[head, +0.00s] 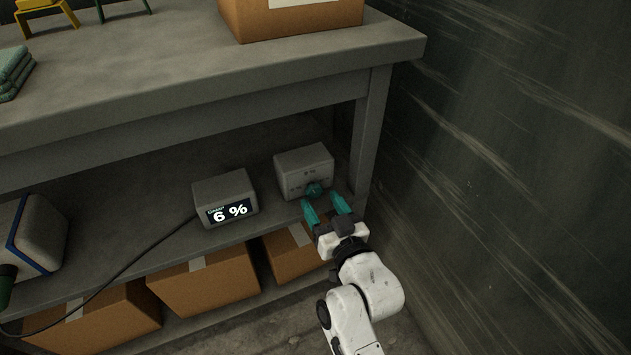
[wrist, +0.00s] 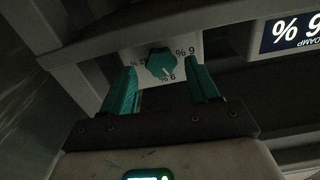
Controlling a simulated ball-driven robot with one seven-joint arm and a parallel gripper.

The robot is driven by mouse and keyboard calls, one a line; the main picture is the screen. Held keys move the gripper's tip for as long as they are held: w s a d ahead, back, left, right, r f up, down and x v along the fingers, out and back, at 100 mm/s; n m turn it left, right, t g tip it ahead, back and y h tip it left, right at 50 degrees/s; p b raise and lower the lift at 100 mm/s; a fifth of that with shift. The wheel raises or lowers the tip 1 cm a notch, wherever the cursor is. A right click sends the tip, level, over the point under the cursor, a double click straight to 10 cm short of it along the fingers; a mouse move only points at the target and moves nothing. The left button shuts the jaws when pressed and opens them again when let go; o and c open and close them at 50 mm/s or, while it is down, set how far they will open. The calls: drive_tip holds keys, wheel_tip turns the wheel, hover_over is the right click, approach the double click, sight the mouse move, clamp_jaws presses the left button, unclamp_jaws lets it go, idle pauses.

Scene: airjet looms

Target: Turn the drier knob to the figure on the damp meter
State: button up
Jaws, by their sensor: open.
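The damp meter (head: 226,196), a grey box with a dark screen reading "6 %", stands on the lower shelf. Its screen (wrist: 292,32) shows upside down in the wrist view. The drier box (head: 302,160), pale grey, stands to its right. The teal drier knob (head: 314,189) is on its front; in the wrist view the knob (wrist: 160,62) has a pale pointer mark toward the lower label.
The table top (head: 140,75) overhangs the shelf, and a table leg (head: 370,130) stands close right of the drier box. A dark wall (head: 510,150) is farther right. Cardboard boxes (head: 205,283) sit below the shelf. A cable (head: 110,258) runs left from the meter.

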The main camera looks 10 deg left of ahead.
drive_tip(key=m, duration=0.1)
drive_tip(key=m+p, duration=0.1)
drive_tip(key=m, duration=0.1)
drive_tip(key=shift+r+m+p, duration=0.25)
drive_tip(key=shift+m+p, duration=0.15)
drive_tip(key=shift+f+m, duration=0.25)
drive_tip(key=shift+m, duration=0.45)
drive_tip(key=shift+a, duration=0.1)
drive_tip(key=shift+x, duration=1)
